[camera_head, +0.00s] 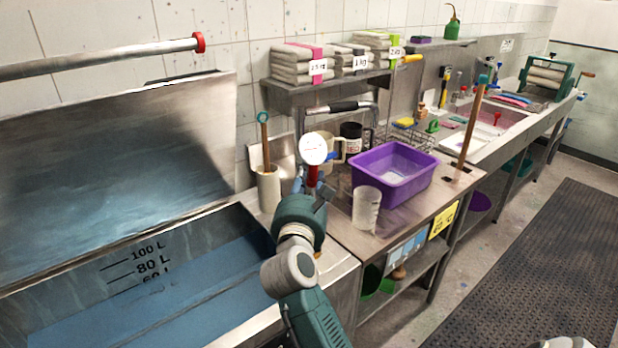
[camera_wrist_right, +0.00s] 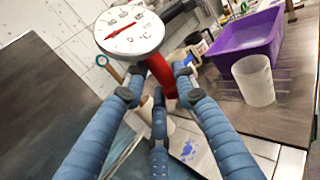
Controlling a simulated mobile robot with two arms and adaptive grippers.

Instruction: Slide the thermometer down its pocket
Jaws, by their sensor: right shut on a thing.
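The thermometer (camera_head: 314,149) has a round white dial and a red stem. My right gripper (camera_head: 312,186) is shut on the red stem just below the dial, near the front right corner of the vat. In the right wrist view the dial (camera_wrist_right: 130,33) faces the camera and the red stem (camera_wrist_right: 161,75) runs down between the blue fingers, tilted. The stem's lower end is hidden by the fingers. I cannot make out the pocket; whether the stem is in it cannot be told.
The open steel vat (camera_head: 190,262) with blue liquid lies left. A pale cylinder (camera_head: 268,190) holding a teal-ringed stick stands beside the gripper. A clear beaker (camera_head: 366,208) and a purple tub (camera_head: 393,178) stand on the counter to the right. A shelf (camera_head: 330,86) holds folded cloth.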

